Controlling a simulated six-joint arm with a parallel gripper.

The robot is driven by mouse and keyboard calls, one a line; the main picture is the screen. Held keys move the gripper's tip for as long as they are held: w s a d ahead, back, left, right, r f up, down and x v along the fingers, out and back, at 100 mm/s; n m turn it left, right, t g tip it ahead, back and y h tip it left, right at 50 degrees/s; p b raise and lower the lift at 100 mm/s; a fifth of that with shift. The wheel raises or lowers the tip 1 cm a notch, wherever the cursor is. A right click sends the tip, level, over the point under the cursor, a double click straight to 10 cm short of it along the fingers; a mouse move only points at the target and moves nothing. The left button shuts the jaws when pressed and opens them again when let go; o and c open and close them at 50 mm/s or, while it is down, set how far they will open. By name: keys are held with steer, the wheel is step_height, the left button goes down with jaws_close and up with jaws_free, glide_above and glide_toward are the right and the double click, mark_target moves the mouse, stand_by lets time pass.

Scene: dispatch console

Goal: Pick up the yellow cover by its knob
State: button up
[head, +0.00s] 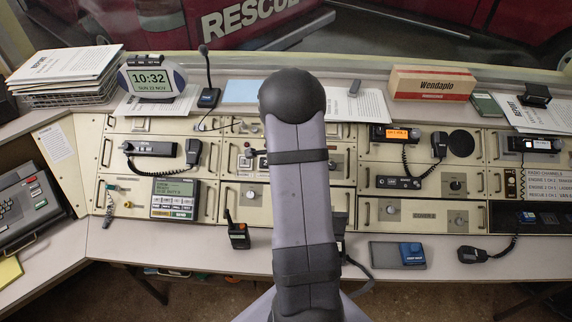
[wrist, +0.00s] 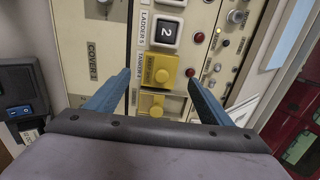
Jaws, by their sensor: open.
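The yellow cover (wrist: 160,71) shows in the wrist view as a small box-like piece on the cream panel, with faint lettering on its face. I cannot tell how far the fingertips are from the panel. In the head view my arm hides the cover and gripper.
A button marked 2 (wrist: 165,32) sits above the cover, with red lamps (wrist: 199,37) to its right. In the head view, a handheld radio (head: 238,235) stands left of my arm and a grey-blue box (head: 398,255) lies right of it.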

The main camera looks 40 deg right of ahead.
steer(key=shift+b+x, duration=0.4)
steer(key=shift+x, duration=2.1)
steer(key=shift+d, duration=0.1)
steer(key=c, duration=1.1)
